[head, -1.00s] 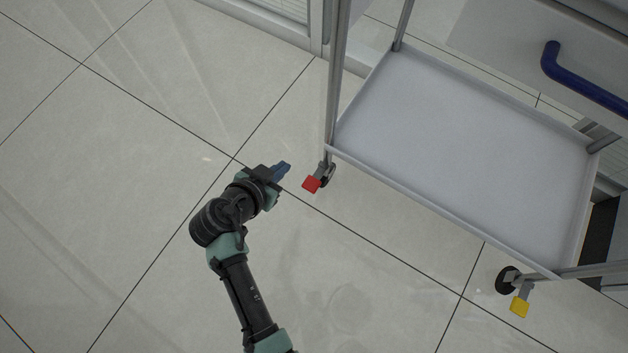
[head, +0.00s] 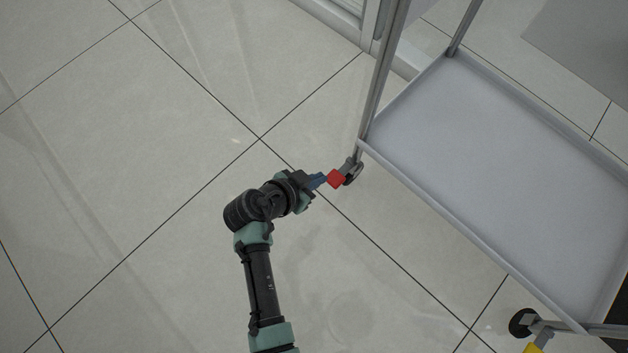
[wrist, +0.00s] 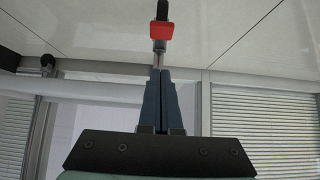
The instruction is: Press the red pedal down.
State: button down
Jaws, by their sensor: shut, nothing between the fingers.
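The red pedal (head: 336,179) sits on a caster at the near left leg of the trolley. In the wrist view the red pedal (wrist: 162,30) is ahead of the fingertips, near the top of the picture. My gripper (head: 318,181) is shut and empty, its blue fingers pointing at the pedal from the left. In the wrist view my gripper (wrist: 161,74) has its fingers together, just short of the pedal in the picture. The head view shows the tips right beside the pedal; I cannot tell whether they touch it.
The trolley's grey lower shelf (head: 490,150) fills the right side, with its upright post (head: 380,85) above the pedal. A yellow pedal (head: 534,349) is at the other near caster (head: 522,322). The tiled floor (head: 130,170) to the left is clear.

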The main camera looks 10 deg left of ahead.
jog(key=b, duration=0.3)
send_over(336, 177)
jog(key=s+a, duration=0.2)
jog(key=s, duration=0.1)
notch_tip(336, 177, down, 5)
jog(key=f+b, duration=0.2)
jog(key=shift+w+d+f+b, duration=0.2)
jog(key=shift+w+f+b, duration=0.1)
jog(key=shift+w+b, duration=0.1)
jog(key=shift+f+b, duration=0.3)
jog(key=shift+f, duration=0.15)
jog(key=shift+s, duration=0.15)
